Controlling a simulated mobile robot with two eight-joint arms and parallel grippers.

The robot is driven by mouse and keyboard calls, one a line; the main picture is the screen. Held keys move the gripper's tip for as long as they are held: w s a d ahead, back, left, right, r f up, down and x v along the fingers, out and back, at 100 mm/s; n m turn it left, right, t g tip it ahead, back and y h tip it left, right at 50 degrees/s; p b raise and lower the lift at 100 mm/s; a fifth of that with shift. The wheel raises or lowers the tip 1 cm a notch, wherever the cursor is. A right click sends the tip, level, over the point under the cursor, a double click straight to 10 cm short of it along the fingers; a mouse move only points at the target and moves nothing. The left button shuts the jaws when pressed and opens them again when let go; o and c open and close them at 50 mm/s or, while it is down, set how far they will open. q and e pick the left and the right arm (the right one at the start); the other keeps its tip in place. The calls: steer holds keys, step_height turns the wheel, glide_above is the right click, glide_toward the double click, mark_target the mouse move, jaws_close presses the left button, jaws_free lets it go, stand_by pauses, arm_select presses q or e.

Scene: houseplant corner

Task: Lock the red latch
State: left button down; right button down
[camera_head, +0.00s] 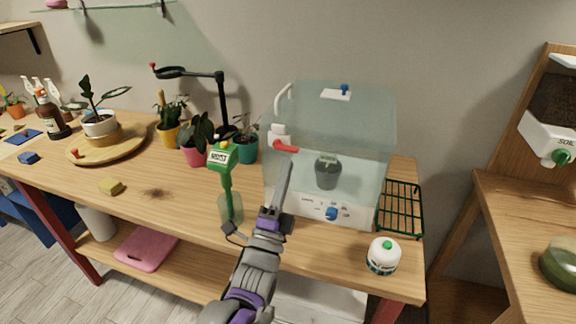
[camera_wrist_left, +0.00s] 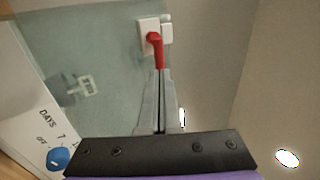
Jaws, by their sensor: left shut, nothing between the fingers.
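The red latch (camera_head: 285,148) is a small lever on a white mount (camera_head: 278,131) at the left front edge of a clear glass case (camera_head: 340,120). In the head view the lever lies nearly level, pointing right. It also shows in the left wrist view, where the red latch (camera_wrist_left: 156,50) is just beyond my fingertips. My left gripper (camera_head: 288,165) is shut with nothing in it, its fingers pointing up at the latch from just below. I cannot tell whether the tips touch the lever. My right gripper is not in view.
Inside the case is a dark pot (camera_head: 326,172); a blue knob (camera_head: 331,213) sits on its white base. A green-topped tool (camera_head: 222,158) stands left of my arm. A white bottle (camera_head: 383,256) and a green wire rack (camera_head: 402,207) are to the right. Potted plants stand behind left.

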arm_select(q)
steer(key=shift+x, duration=0.9)
steer(key=shift+r+n+y+p, duration=0.15)
steer(key=shift+n+y+p, duration=0.2)
steer(key=shift+n+y, duration=0.3)
